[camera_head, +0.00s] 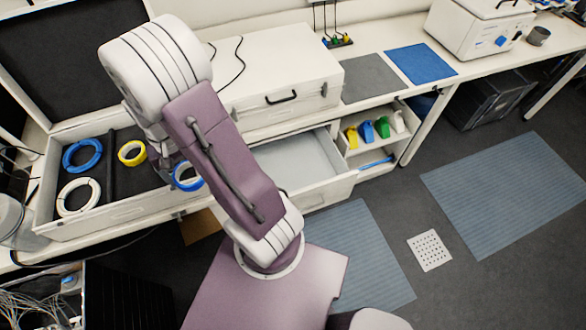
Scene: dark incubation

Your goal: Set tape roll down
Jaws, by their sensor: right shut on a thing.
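My right gripper (168,163) is mostly hidden behind its own arm, over the right part of the open drawer-like case (125,212). It is shut on a blue tape roll (187,186) with a pale inside, partly covered by my forearm. Whether the roll touches the case floor cannot be told. A yellow tape roll (132,162) lies just left of the gripper in the case. A blue coil (82,168) and a white coil (78,211) lie in the left part, beyond a dark divider (110,165). My left gripper is not in view.
A white closed case (285,62) stands on the bench behind my arm. An open empty drawer (305,165) is to the right. A grey mat (370,78) and a blue mat (421,64) lie clear on the bench. A shelf (376,145) holds coloured items.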

